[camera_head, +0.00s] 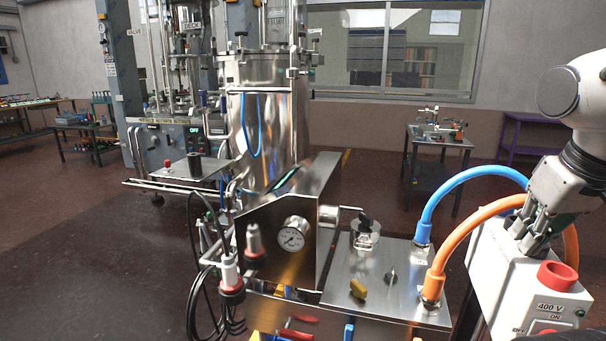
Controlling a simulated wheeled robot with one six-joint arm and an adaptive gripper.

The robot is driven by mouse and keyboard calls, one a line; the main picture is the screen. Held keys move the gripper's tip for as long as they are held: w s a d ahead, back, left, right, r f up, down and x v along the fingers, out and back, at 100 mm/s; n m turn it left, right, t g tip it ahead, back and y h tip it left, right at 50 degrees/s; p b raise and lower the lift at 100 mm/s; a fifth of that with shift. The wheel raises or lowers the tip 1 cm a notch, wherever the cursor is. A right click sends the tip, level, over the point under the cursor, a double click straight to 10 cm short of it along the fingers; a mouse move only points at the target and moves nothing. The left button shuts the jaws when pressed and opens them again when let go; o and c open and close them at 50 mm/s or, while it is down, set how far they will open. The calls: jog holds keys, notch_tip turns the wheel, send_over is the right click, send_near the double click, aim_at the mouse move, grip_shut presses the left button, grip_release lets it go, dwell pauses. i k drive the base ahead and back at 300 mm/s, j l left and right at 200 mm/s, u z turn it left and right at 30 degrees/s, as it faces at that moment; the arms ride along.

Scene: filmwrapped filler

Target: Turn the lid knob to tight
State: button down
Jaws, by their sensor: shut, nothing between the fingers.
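A small metal canister with a lid (366,241) stands at the back of the steel panel, right of the pressure gauge. A dark knob (365,221) sits on top of it and looks like the lid knob. Its exact turn position and any tight mark are too small to read. My gripper (524,240) is at the right, shut and empty, pointing down by the top of the white 400 V box. It is well to the right of the knob, with the hoses between them. Whether the fingertips touch the box cannot be told.
A blue hose (462,181) and an orange hose (470,226) arch over the panel's right side. The white box (497,268) carries a red knob (557,276).

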aim_at(366, 221)
jog(key=i+j+u, duration=0.1)
jog(key=u, duration=0.15)
jog(key=i+j+u, duration=0.1)
jog(key=u, duration=0.2)
jog(key=i+j+z, duration=0.15)
jog(key=i+j, duration=0.3)
jog(key=i, duration=0.15)
jog(key=i+j+z, duration=0.1)
jog(key=z, duration=0.3)
